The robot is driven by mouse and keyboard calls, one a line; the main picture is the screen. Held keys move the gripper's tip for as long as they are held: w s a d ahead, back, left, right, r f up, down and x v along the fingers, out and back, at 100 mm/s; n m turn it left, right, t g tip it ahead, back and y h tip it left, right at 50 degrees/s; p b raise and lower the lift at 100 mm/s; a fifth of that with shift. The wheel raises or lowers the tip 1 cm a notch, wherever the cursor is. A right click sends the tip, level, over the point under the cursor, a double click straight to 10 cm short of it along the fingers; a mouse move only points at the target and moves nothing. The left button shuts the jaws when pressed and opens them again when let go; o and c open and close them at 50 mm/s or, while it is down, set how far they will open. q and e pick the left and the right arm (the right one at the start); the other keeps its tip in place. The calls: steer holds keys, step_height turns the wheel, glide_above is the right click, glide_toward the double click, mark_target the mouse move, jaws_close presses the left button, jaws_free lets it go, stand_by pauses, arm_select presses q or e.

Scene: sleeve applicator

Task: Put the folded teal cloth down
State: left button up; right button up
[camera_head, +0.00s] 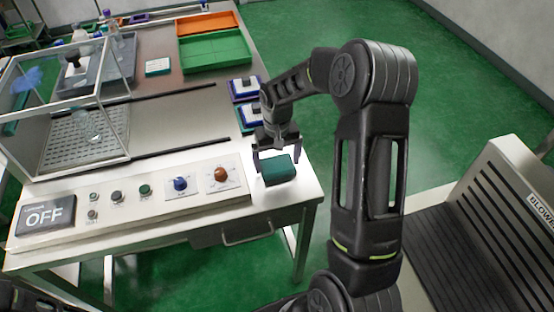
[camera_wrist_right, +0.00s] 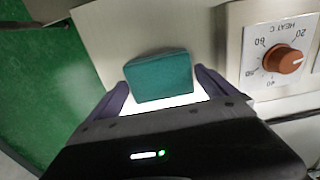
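The folded teal cloth (camera_head: 280,171) is a small block at the front right corner of the bench, right of the control panel. In the right wrist view the cloth (camera_wrist_right: 160,77) lies just beyond and between the fingertips. My right gripper (camera_head: 277,163) reaches down over it from above, fingers spread to either side. In the wrist view the right gripper (camera_wrist_right: 162,82) shows a thin gap between the right finger and the cloth; the left fingertip is close to its edge. The cloth looks flat on the bench top. My left gripper is not in view.
The control panel (camera_head: 140,193) with knobs and an OFF display (camera_head: 45,215) lies left of the cloth; its orange heat knob (camera_wrist_right: 283,60) is near the gripper. The bench edge is close on the right. A blower unit (camera_head: 480,220) stands beyond.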

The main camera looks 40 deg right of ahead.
mark_target(277, 163)
steer(key=shift+o, duration=0.2)
steer(key=shift+r, duration=0.15)
step_height(277, 163, up, 12)
steer(key=b, duration=0.1)
stand_by(0.4)
stand_by(0.7)
